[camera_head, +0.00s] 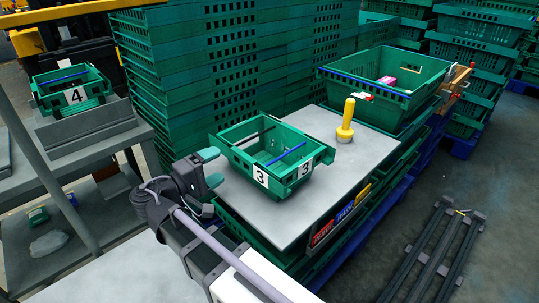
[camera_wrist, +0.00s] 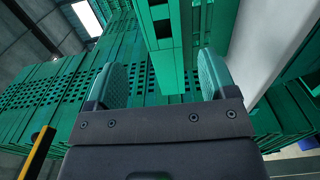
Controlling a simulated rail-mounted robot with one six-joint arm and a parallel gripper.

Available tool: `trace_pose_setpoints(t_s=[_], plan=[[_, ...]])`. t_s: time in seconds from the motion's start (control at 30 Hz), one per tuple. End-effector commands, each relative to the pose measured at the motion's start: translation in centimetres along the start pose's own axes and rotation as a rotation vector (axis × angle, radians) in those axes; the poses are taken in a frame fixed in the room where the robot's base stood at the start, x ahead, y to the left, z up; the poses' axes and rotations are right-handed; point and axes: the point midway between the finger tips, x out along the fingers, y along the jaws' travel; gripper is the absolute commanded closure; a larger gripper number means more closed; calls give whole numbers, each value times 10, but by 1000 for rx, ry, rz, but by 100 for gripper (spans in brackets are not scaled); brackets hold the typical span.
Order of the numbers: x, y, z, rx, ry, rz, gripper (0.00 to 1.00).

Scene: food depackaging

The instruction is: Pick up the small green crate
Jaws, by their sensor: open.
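A small green crate (camera_head: 268,182) with white labels marked 3 sits upright on the grey tabletop (camera_head: 345,190), with a blue strip inside it. My gripper (camera_head: 212,168) is at its left side, with teal fingers apart and nothing held. In the wrist view the fingers of my gripper (camera_wrist: 160,82) are spread, and a green crate wall (camera_wrist: 160,35) shows ahead, between and above them. I cannot tell whether the fingers touch it. Another small green crate (camera_head: 72,94), marked 4, sits on a grey stand at the left.
A large green crate (camera_head: 385,78) with a pink item inside stands behind right. A yellow post (camera_head: 345,122) rises from the tabletop right of crate 3. Tall stacks of green crates (camera_head: 225,65) fill the back. The tabletop's front right is clear.

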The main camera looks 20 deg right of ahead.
Motion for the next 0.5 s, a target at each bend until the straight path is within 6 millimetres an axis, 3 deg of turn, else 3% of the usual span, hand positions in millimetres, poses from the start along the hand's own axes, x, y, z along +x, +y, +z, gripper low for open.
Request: trace_pose_setpoints(t_s=[0.17, 0.4, 0.5], plan=[[8, -1, 0, 0, 0, -1, 22], [49, -4, -1, 0, -2, -1, 22], [57, -4, -1, 0, -1, -1, 22]])
